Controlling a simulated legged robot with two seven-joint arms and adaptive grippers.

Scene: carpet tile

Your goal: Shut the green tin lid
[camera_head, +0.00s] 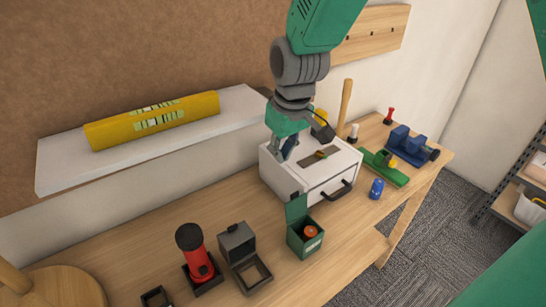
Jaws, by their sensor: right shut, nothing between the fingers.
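The green tin (305,244) stands on the workbench near its front edge, in the lower middle of the head view. Its green lid (296,207) stands up, open, at the tin's back edge. A round orange-red thing (310,231) shows inside the tin. My right gripper (284,156) comes down from the top, shut and empty. It is at the back left part of the white drawer box, behind and above the tin, apart from the lid. My left gripper is out of view.
The white drawer box (320,178) with a dark handle stands behind the tin. Left of the tin are an open grey box (243,262) and a red and black cylinder (196,254). A blue can (376,189) stands to the right.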

